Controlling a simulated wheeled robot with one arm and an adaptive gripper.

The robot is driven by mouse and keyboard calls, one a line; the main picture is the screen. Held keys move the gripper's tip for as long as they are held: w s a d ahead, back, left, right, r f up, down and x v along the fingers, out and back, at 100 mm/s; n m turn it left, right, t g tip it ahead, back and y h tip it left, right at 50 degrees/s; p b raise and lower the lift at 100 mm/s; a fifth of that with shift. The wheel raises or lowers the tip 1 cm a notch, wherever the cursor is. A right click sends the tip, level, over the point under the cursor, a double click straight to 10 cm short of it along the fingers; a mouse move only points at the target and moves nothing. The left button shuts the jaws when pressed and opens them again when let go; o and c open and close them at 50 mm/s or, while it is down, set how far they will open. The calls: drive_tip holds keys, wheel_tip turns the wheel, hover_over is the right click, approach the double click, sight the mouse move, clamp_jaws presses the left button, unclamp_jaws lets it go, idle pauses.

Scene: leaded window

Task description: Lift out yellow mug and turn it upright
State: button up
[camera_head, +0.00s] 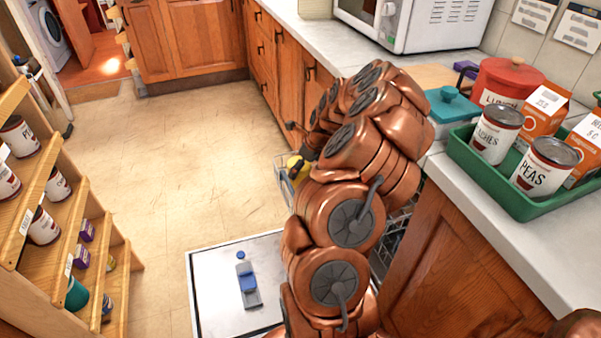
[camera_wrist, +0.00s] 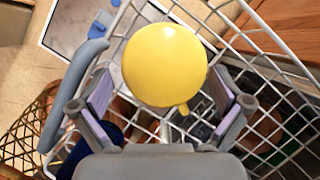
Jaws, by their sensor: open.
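The yellow mug (camera_wrist: 165,62) is upside down in the white wire dish rack (camera_wrist: 265,62), its round base facing my wrist camera. Its handle shows as a small stub at the lower right of the mug. My gripper (camera_wrist: 163,98) is open, with one finger on each side of the mug in the wrist view. I cannot tell how far down the fingers reach beside it. In the head view a bit of the yellow mug (camera_head: 296,167) shows beside my arm, which hides most of the rack.
The open dishwasher door (camera_head: 215,290) lies flat on the left, with a blue-and-grey item on it. Dark blue crockery (camera_wrist: 92,145) sits below in the rack. A green tray (camera_head: 480,172) of cans and cartons stands on the counter. A stepped shelf (camera_head: 50,215) stands far left. The middle floor is clear.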

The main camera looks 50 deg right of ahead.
drive_tip(key=shift+x, duration=2.25)
drive_tip(key=shift+d, duration=0.2)
drive_tip(key=shift+c, duration=0.2)
drive_tip(key=c, duration=1.3)
